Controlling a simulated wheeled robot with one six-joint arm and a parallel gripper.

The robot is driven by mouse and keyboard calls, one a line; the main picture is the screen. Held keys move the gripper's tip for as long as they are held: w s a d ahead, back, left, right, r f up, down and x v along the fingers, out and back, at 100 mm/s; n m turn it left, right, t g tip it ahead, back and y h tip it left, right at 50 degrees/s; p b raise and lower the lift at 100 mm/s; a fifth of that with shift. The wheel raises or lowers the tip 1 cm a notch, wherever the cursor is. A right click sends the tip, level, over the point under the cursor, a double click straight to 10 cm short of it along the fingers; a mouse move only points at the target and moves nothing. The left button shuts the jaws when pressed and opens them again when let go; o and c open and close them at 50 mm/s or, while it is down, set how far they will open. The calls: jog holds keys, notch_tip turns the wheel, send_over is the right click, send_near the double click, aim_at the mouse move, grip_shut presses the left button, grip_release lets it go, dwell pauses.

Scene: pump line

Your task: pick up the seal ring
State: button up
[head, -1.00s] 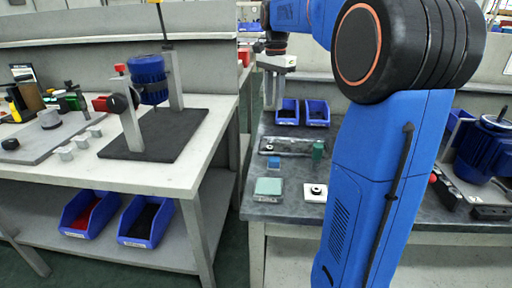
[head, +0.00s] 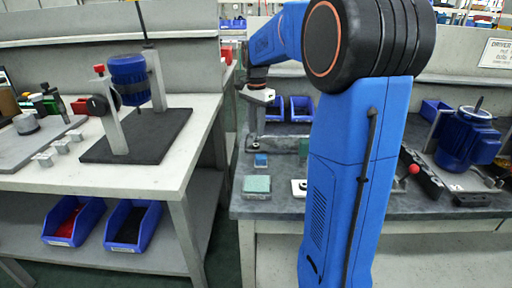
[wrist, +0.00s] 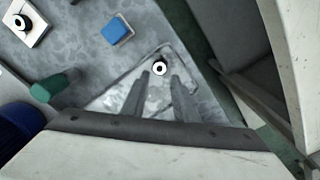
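In the wrist view a small white ring with a dark centre (wrist: 160,68) sits on a flat grey tray (wrist: 205,102), just beyond my fingertips. A second ring, dark with a white centre (wrist: 20,22), sits on a white plate at the upper left. I cannot tell for sure which one is the seal ring. My gripper (wrist: 159,80) is open and empty, its two fingers pointing at the ring on the tray. In the head view my gripper (head: 252,130) hangs over the far left of the grey bench, and the tray (head: 285,146) is partly hidden.
A blue block (wrist: 117,31) and a green cylinder (wrist: 48,87) stand near the tray. A green-topped block (head: 257,185) lies at the bench's front left. Blue bins (head: 300,108) stand behind. A blue motor (head: 468,138) is on the right. A light workbench (head: 150,178) is on the left.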

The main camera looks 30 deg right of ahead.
aim_at(256, 144)
jog(key=shift+f, duration=2.75)
jog(key=shift+s, duration=0.1)
grip_shut()
